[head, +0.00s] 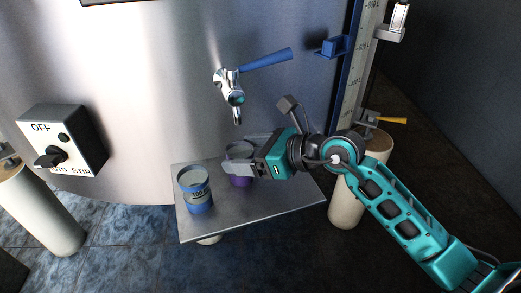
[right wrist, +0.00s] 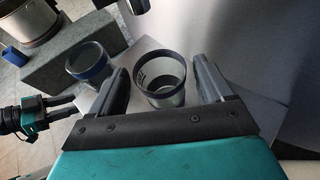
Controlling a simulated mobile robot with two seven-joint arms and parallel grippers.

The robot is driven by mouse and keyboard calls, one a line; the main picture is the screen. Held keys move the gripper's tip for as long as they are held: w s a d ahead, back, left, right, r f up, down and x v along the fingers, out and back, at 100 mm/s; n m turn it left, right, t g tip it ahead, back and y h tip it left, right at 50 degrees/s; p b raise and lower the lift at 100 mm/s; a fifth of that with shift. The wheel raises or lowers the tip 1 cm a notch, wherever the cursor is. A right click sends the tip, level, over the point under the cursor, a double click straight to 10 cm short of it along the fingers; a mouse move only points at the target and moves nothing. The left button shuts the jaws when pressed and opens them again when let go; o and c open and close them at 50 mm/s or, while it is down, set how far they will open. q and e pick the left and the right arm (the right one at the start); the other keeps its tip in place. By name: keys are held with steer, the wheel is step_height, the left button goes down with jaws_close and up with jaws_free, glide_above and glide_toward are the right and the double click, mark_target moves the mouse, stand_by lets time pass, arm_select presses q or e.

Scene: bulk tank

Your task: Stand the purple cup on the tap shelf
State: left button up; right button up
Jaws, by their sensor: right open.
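The purple cup (head: 240,181) is upright on the steel tap shelf (head: 265,202), under the tap (head: 236,97) and slightly right of the spout line. My right gripper (head: 236,165) is open at it, one finger across its near side. In the right wrist view the purple cup (right wrist: 163,78) shows its open rim and empty inside between the two spread fingers (right wrist: 168,90), with gaps beside it. Its lower part is hidden there. My left gripper (right wrist: 55,107) shows small at the left of the right wrist view; its jaw opening is unclear. It is outside the head view.
A blue-banded cup (head: 196,190) stands on the shelf left of the purple cup. The steel tank (head: 140,60) rises behind, with a switch box (head: 63,140) at left and a blue-backed gauge (head: 355,70) at right. The shelf's front right is clear.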

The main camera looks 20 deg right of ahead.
steer(key=v, duration=1.2)
